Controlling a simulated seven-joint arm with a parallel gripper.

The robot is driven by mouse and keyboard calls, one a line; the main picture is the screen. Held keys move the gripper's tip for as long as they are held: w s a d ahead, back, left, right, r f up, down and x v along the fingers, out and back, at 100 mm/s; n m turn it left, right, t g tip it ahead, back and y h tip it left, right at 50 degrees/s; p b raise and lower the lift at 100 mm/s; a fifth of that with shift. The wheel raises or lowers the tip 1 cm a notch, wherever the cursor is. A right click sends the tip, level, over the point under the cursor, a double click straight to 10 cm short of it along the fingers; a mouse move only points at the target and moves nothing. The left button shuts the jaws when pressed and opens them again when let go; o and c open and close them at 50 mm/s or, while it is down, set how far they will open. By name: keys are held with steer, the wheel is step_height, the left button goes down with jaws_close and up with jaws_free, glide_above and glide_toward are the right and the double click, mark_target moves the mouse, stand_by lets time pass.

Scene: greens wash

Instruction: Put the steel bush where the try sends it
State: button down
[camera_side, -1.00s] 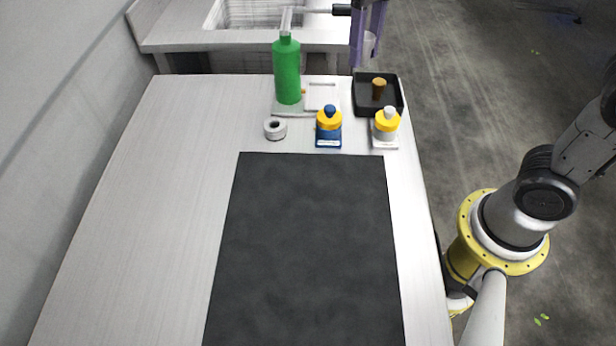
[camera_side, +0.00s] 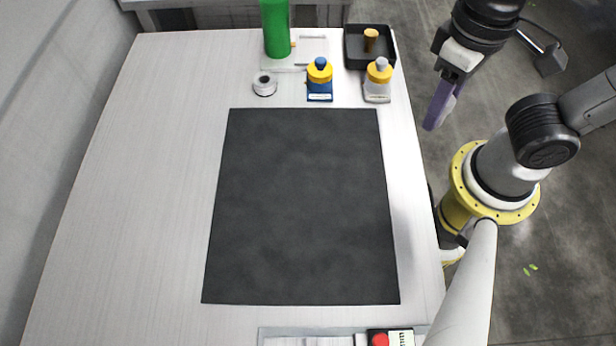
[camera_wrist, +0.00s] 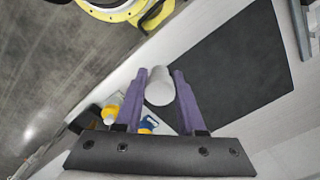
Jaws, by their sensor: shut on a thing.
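My gripper (camera_side: 438,112) hangs over the floor just right of the table in the side view, its purple fingers pointing down. In the wrist view my gripper (camera_wrist: 161,74) is shut on a pale grey cylinder (camera_wrist: 160,90), seemingly the steel bush. In the side view the fingers hide that cylinder. A pale ring-shaped piece (camera_side: 265,85) stands on the table behind the mat. Right of it are a blue-based piece with a yellow collar and blue knob (camera_side: 319,82) and a pale-based one with a yellow collar and grey knob (camera_side: 378,82).
A dark mat (camera_side: 300,205) lies bare on the table. A green bottle (camera_side: 275,28) and a black tray (camera_side: 351,60) with an orange-brown peg (camera_side: 371,40) stand at the back. A red button (camera_side: 380,339) is at the front edge. The table's left side is clear.

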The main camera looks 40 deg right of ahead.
steer(key=w+a+f, duration=0.4)
steer(key=w+a, duration=0.1)
steer(key=w, duration=0.1)
glide_above(335, 162)
step_height(335, 162, down, 6)
steer(key=shift+s+d+r, duration=0.1)
steer(key=shift+s+r, duration=0.05)
steer(key=shift+r, duration=0.05)
steer(key=shift+f, duration=1.7)
steer(key=shift+f, duration=0.1)
steer(key=c, duration=0.5)
jaws_free()
